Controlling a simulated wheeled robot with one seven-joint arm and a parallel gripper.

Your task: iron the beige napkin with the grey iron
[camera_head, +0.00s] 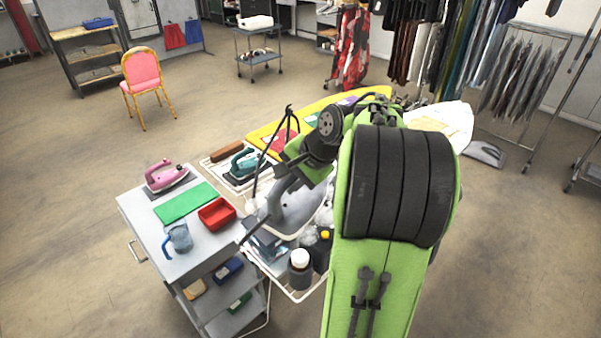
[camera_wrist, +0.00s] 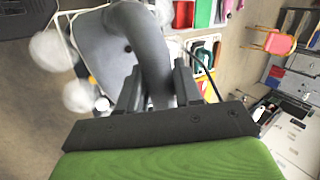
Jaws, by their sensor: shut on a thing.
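My gripper (camera_wrist: 160,85) is shut on the handle of the grey iron (camera_wrist: 102,52). In the head view the gripper (camera_head: 283,180) is partly hidden by my own arm, and the iron (camera_head: 300,208) hangs tilted over the white wire shelf (camera_head: 292,293). A dark cord rises beside the gripper. The yellow ironing board (camera_head: 262,134) lies behind, partly hidden by my arm, with several coloured cloths on it. A pale cream surface (camera_head: 448,122) shows right of my arm; I cannot tell whether it is the beige napkin.
A grey cart (camera_head: 140,213) at left bears a pink iron (camera_head: 165,176), green cloth (camera_head: 187,202), red tray (camera_head: 217,214) and blue jug (camera_head: 178,238). A teal iron (camera_head: 247,163) stands near the board. A white-capped bottle (camera_head: 300,268) is on the wire shelf.

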